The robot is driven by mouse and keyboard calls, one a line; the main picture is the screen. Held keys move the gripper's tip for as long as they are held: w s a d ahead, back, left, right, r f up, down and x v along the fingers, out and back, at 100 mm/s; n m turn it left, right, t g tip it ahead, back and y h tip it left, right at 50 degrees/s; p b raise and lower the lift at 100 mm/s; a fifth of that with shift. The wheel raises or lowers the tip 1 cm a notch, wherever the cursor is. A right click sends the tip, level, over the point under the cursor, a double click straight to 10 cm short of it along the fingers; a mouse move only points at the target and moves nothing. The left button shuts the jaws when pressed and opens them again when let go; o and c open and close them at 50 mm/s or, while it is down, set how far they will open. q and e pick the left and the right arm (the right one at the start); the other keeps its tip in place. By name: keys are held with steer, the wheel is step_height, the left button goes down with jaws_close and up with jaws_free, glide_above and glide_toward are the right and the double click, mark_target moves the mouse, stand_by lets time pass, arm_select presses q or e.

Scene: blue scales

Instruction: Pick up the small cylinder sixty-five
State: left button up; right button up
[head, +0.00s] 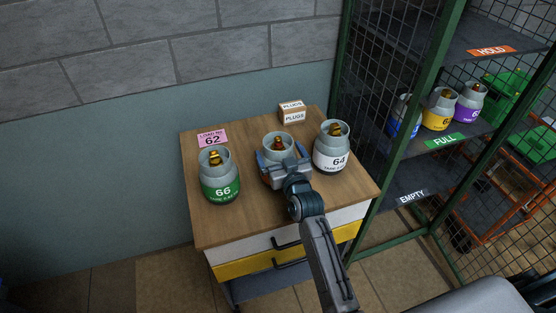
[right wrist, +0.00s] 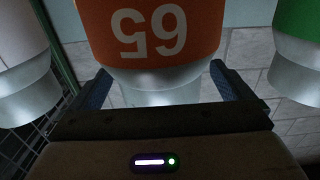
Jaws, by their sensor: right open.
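The small cylinder sixty-five (head: 277,145) stands on the wooden cabinet top, between two other cylinders. In the head view my right gripper (head: 283,166) covers most of its body. In the right wrist view its orange band (right wrist: 150,28) reads 65 upside down, with its grey collar below. My right gripper (right wrist: 155,85) is open, with one blue finger on each side of the collar. I cannot tell whether the fingers touch it. My left gripper is not in view.
Green-banded cylinder 66 (head: 220,190) stands left and white-banded cylinder 64 (head: 332,155) close on the right. A pink card reading 62 (head: 212,138) and a plugs box (head: 292,113) lie behind. A green mesh cage (head: 440,75) with shelves of cylinders stands right.

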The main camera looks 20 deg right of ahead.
steer(key=shift+w, duration=1.1)
steer(key=c, duration=2)
